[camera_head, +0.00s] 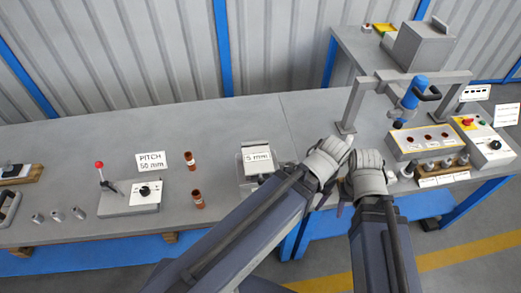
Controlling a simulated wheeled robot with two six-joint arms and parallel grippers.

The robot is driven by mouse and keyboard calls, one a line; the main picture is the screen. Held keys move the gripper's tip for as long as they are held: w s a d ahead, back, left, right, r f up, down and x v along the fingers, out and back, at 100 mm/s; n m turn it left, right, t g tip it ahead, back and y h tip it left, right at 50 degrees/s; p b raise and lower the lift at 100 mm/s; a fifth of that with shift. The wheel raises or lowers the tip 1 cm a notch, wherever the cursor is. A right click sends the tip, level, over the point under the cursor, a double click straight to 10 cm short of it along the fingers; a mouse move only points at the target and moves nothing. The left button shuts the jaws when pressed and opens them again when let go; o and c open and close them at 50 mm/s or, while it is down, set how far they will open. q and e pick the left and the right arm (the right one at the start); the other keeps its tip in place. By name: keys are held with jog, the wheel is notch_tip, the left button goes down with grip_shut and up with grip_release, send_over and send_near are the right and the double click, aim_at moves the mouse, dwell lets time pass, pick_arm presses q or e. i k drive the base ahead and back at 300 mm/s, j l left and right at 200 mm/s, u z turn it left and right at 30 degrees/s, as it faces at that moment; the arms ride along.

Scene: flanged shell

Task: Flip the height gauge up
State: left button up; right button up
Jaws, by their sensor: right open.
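No part is clearly marked as the height gauge. A grey block with a "5 mm" plate (257,160) sits near the middle of the bench, left of my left gripper, and may be it. My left gripper (338,152) is at the bench's right-hand part; its fingers are not clear. My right gripper (367,164) is beside it on the right, open, with no object visible in it. Both are apart from the "5 mm" block. A blue powered tool (411,93) hangs under a grey gantry (367,92) beyond my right gripper.
A fixture (425,141) with several holes and a red-button control box (482,138) stand right. Left are two copper-coloured cylinders (197,199), a "PITCH 50 mm" sign (152,162), a knob box (145,195) and a red-topped lever (101,172). Bare bench (225,130) lies behind.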

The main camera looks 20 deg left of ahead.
aim_at(257, 161)
jog(key=k+j, duration=0.95)
jog(key=j, duration=0.2)
jog(key=i+z, duration=0.05)
